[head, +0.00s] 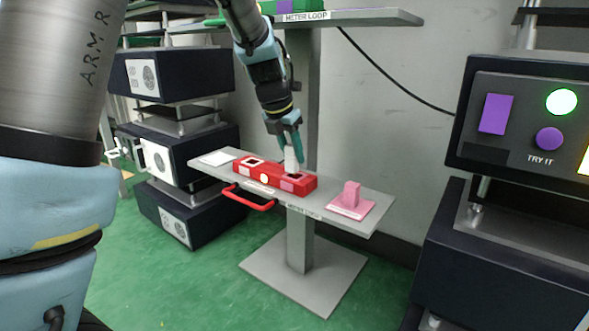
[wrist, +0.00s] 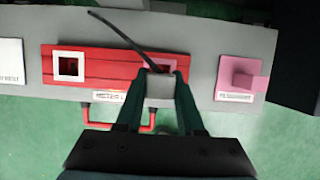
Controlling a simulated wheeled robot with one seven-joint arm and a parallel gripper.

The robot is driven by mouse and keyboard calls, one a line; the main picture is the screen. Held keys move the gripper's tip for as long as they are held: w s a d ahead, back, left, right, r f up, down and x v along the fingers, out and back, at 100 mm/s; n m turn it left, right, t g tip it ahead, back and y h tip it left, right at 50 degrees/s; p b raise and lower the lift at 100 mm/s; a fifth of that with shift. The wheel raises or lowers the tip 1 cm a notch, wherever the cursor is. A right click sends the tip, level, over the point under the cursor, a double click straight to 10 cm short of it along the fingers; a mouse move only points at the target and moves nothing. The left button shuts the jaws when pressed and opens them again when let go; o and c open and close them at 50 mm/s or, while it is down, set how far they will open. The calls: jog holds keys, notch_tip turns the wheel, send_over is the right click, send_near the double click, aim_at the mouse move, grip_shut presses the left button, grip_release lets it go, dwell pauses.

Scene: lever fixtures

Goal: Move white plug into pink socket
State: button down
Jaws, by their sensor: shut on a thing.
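The white plug (head: 291,160) is between the fingers of my gripper (head: 290,145), which is shut on it. In the wrist view the plug (wrist: 160,87) shows as a pale block between the dark green fingers (wrist: 160,85). The red box (head: 265,177) lies on the grey shelf. The pink socket (head: 302,177), a pink-framed opening, is at its right end and also shows in the wrist view (wrist: 172,62). The plug's lower end is at this socket, partly covering it; I cannot tell whether it is inside or just above.
A white-framed socket (head: 252,161) is at the box's left end. A red handle (head: 248,199) juts from the front. A pink plug (head: 351,195) stands on a pink plate at right; a white plate (head: 217,158) lies at left. A thin dark line (wrist: 125,38) crosses the wrist view.

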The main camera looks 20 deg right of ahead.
aim_at(294, 163)
jog(key=shift+w+d, duration=0.15)
jog(key=shift+d, duration=0.15)
notch_tip(294, 163, down, 4)
jog(key=b, duration=0.3)
jog(key=shift+d+r, duration=0.1)
jog(key=shift+r, duration=0.2)
jog(key=c, duration=0.5)
grip_release()
